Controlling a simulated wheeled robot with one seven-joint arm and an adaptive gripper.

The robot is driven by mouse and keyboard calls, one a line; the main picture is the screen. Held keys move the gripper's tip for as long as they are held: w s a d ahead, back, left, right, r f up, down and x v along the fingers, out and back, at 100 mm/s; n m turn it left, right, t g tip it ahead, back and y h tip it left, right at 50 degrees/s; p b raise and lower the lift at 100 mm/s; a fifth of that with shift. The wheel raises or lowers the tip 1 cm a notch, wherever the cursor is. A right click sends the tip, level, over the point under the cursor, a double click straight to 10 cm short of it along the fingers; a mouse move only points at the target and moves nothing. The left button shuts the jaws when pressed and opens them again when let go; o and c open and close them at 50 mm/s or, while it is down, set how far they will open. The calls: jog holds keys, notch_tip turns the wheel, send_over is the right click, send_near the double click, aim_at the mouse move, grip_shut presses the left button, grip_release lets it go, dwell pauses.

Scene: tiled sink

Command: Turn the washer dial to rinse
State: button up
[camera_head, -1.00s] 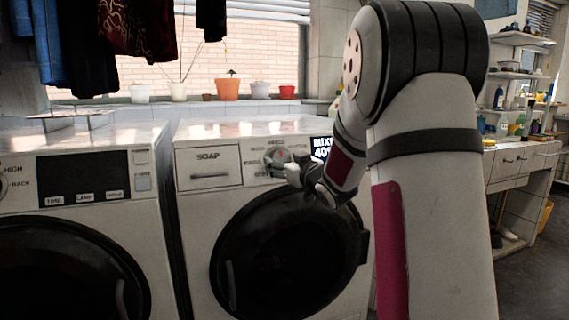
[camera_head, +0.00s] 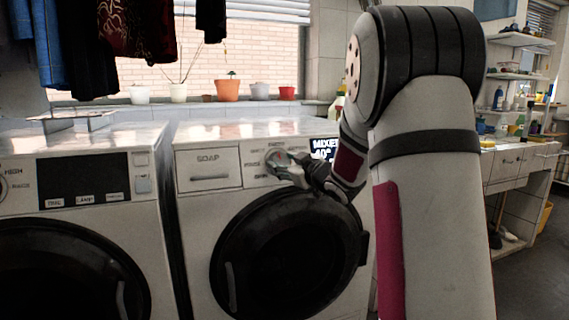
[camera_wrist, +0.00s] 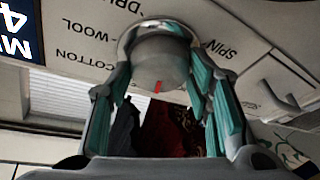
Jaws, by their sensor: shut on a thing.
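The washer dial (camera_head: 274,160) is a round silver knob on the front panel of the right-hand washer (camera_head: 200,215). In the wrist view the dial (camera_wrist: 160,62) has a red mark on its rim pointing toward my palm. My gripper (camera_wrist: 160,76) has its teal-padded fingers on both sides of the dial, shut on it. Printed words COTTON, WOOL and SPIN stand around the dial, upside down in this view. A rinse label is not clearly readable. In the head view my gripper (camera_head: 285,166) hides part of the dial.
A soap drawer (camera_head: 208,168) is left of the dial and a lit display (camera_head: 324,147) reading MIXED 40° is right. The round dark door (camera_head: 285,250) lies below. Another washer (camera_head: 85,190) stands at left. Potted plants (camera_head: 227,90) line the sill; clothes (camera_head: 140,35) hang above.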

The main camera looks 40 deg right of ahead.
jog(key=n+p, duration=0.1)
jog(key=n, duration=0.1)
jog(key=n+g+y, duration=0.1)
jog(key=n, duration=0.1)
jog(key=shift+d+r+p, duration=0.15)
jog(key=shift+r+p, duration=0.05)
jog(key=shift+p, duration=0.15)
jog(key=n+g+y+p, duration=0.1)
jog(key=n+p, duration=0.1)
jog(key=n, duration=0.2)
jog(key=shift+r, duration=0.15)
jog(key=n+p, duration=0.2)
jog(key=n+g+p, duration=0.1)
jog(key=n+p, duration=0.1)
jog(key=shift+r+n+g, duration=0.1)
jog(key=shift+n+g, duration=0.2)
jog(key=shift+w+n+g+p, duration=0.1)
jog(key=shift+n+g+p, duration=0.3)
jog(key=shift+n+p, duration=0.6)
jog(key=shift+n, duration=0.4)
jog(key=o, duration=1.1)
jog(key=shift+o, duration=0.2)
